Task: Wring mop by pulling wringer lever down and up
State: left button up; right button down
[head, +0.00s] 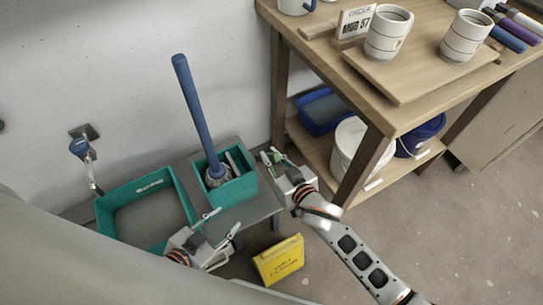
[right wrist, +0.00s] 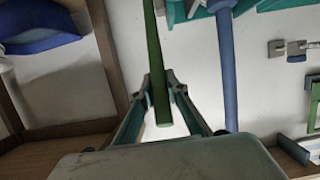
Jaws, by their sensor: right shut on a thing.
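The mop stands with its blue handle (head: 196,110) leaning up and left, its head down in the teal wringer bucket (head: 240,190). The handle also shows in the right wrist view (right wrist: 228,75). My right gripper (head: 270,158) is at the right side of the wringer bucket. In the right wrist view, its two fingers (right wrist: 160,90) are closed around the green wringer lever (right wrist: 153,50), whose end sticks out between them. My left gripper (head: 226,228) is open and empty, in front of the wringer bucket. The mop head is mostly hidden inside the bucket.
A teal basin (head: 104,215) is left of the wringer bucket on a low grey bench (head: 262,205). A yellow sign (head: 280,262) is on the floor in front. A wooden table (head: 415,92) with cups stands close at right; buckets sit on its lower shelf.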

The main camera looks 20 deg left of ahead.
jog(key=shift+f, duration=0.1)
jog(key=shift+s+d+f, duration=1.2)
jog(key=shift+s+f, duration=0.05)
jog(key=shift+f, duration=0.15)
jog(key=shift+d+f, duration=0.1)
jog(key=shift+f, duration=0.05)
dwell(0.4)
jog(key=shift+w+a+r, duration=0.25)
jog(key=shift+w+r, duration=0.05)
jog(key=shift+r, duration=0.25)
jog(key=c, duration=1)
grip_release()
jog(key=shift+w+a+r, duration=0.1)
jog(key=shift+w+a, duration=0.05)
jog(key=shift+a, duration=0.05)
jog(key=shift+c, duration=0.2)
jog(key=shift+o, duration=0.7)
jog(key=shift+r, duration=0.15)
